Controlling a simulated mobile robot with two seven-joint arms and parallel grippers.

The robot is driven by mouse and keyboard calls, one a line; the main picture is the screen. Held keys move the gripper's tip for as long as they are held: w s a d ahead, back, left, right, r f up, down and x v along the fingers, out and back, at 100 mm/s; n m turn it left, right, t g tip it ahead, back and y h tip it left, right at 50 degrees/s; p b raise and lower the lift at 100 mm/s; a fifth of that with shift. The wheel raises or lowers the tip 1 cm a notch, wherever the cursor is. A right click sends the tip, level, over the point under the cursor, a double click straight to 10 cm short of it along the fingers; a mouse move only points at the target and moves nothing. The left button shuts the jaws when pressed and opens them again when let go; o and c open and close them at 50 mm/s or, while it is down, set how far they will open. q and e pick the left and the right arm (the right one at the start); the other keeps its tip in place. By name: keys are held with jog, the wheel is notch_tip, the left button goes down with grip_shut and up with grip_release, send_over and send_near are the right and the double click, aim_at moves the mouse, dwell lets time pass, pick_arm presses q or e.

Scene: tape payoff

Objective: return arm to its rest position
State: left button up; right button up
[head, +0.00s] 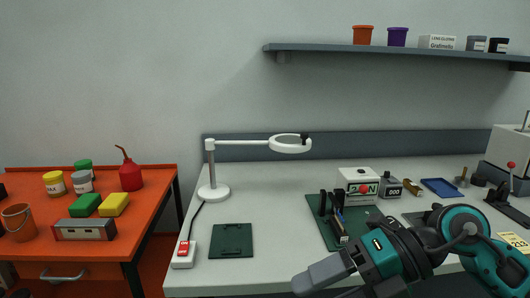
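My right arm, teal and black, comes in from the lower right and crosses the front edge of the grey workbench (270,262). Its grey gripper (315,275) points left at the bottom of the head view, in front of the bench's front edge. I cannot tell whether its fingers are open or shut, and I see nothing held in it. My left arm and gripper are not in view.
On the bench are a magnifier lamp (215,190), a red-switch power strip (184,254), a green plate (231,240), a black fixture on a green mat (368,213), and a white box (357,182). An orange table (150,200) stands left.

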jog(key=w+a+r+m+t+y+p, duration=0.1)
jog(key=a+r+m+t+y, duration=0.3)
jog(key=m+y, duration=0.4)
jog(key=w+d+f+m+t+h+p, duration=0.1)
jog(key=d+f+m+t+h, duration=0.65)
jog(key=m, duration=0.45)
jog(key=w+d+f+m+t+h+p, duration=0.1)
jog(key=d+f+m+t+h, duration=0.3)
jog(key=f+m+t+h, duration=0.5)
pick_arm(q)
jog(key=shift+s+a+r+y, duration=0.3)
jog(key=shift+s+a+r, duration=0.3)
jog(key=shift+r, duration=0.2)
pick_arm(e)
jog(key=s+d+f+m+g, duration=0.1)
jog(key=s+f+m+g, duration=0.2)
jog(key=f, duration=0.4)
jog(key=s+d+f+m+g+h, duration=0.1)
jog(key=s+f+m+g, duration=0.2)
jog(key=s+f+g, duration=0.3)
notch_tip(320, 180, down, 2)
jog(key=shift+s+f, duration=0.1)
jog(key=shift+s, duration=0.25)
jog(key=shift+h, duration=0.25)
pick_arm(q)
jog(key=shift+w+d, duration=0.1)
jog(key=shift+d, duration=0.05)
pick_arm(e)
jog(key=shift+w+d, duration=0.1)
